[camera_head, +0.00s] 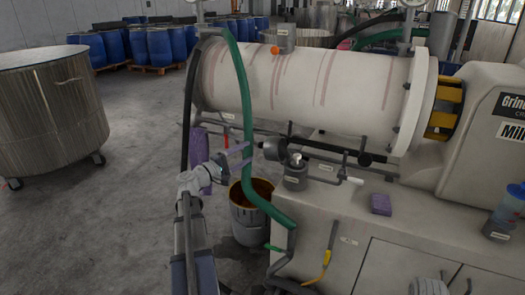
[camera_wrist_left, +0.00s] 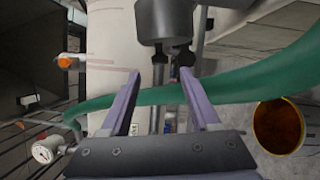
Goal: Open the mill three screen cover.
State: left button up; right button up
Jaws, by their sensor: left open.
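The mill is a large white horizontal cylinder (camera_head: 310,85) with reddish streaks; its cabinet end carries a partly cut-off "MILL" label. A dark grey round fitting (camera_head: 271,150) sits below the cylinder; I cannot tell for sure whether it is the screen cover. My left gripper (camera_head: 248,156) is open and empty, just left of this fitting. In the left wrist view its two purple fingers (camera_wrist_left: 160,76) stand apart, with a dark grey cylindrical part (camera_wrist_left: 165,20) beyond the tips. A green hose (camera_wrist_left: 235,88) passes behind the fingers. My right gripper is not in view.
The green hose (camera_head: 240,90) hangs close to my left gripper. A bucket with brown contents (camera_head: 248,222) stands below. A steel vat (camera_head: 50,110) stands left; floor between is clear.

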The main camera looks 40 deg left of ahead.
aim_at(271, 148)
pick_arm(q)
jog(key=shift+w+d+r, duration=0.1)
jog(key=shift+w+d, duration=0.1)
jog(key=shift+w, duration=1.1)
jog(key=shift+w+d+r, duration=0.1)
jog(key=shift+w+d, duration=0.15)
jog(key=shift+w, duration=1)
jog(key=shift+w+d+r, duration=0.1)
jog(key=shift+w+d, duration=0.1)
jog(key=shift+w, duration=1.1)
grip_shut()
jog(key=shift+p, duration=0.3)
